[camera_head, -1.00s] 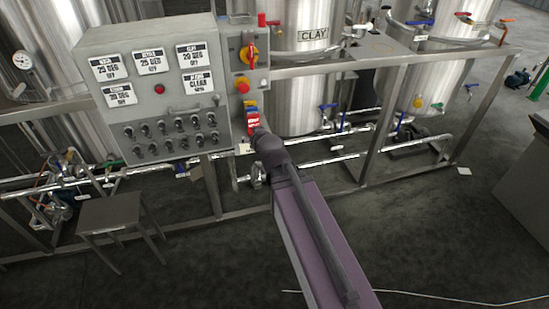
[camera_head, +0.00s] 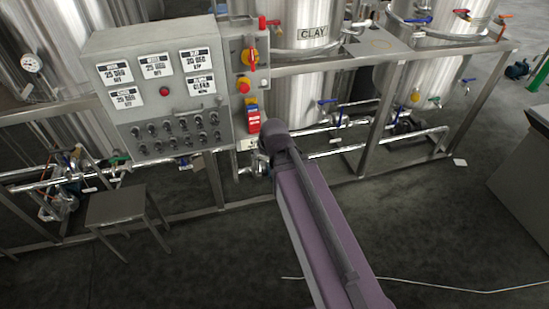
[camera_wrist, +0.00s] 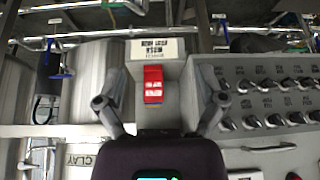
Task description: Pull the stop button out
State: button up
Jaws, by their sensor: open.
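The stop button (camera_head: 243,86) is a red mushroom head on a yellow base, on the narrow grey side panel (camera_head: 234,55) below a red and yellow rotary switch (camera_head: 250,57). My gripper (camera_wrist: 163,78) shows in the wrist view with its two fingers spread and nothing held between them. A red label block (camera_wrist: 153,84) on the grey panel appears between the fingers, upside down; contact cannot be told. In the head view this red block (camera_head: 253,124) hangs below the stop button. The stop button is not visible in the wrist view. My arm hides the gripper in the head view.
A control box (camera_head: 160,85) with several knobs and a small red light adjoins the side panel on the left. Steel tanks (camera_head: 300,75), pipes and a frame rail (camera_head: 420,55) stand behind and to the right. A stool (camera_head: 115,205) stands lower left. The floor in front is open.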

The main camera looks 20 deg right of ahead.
jog(key=s+d+r+g+p, duration=0.1)
jog(key=s+r+g+p, duration=0.1)
jog(key=s+g+p, duration=0.2)
jog(key=s, duration=0.3)
jog(key=shift+r, duration=0.25)
jog(key=shift+s, duration=0.1)
jog(key=shift+s+d+f+m+g, duration=0.1)
jog(key=shift+s+d+m+g, duration=0.05)
jog(key=shift+s+g, duration=0.3)
jog(key=shift+s+d+m+g, duration=0.15)
jog(key=shift+s+g, duration=0.2)
jog(key=shift+s, duration=0.2)
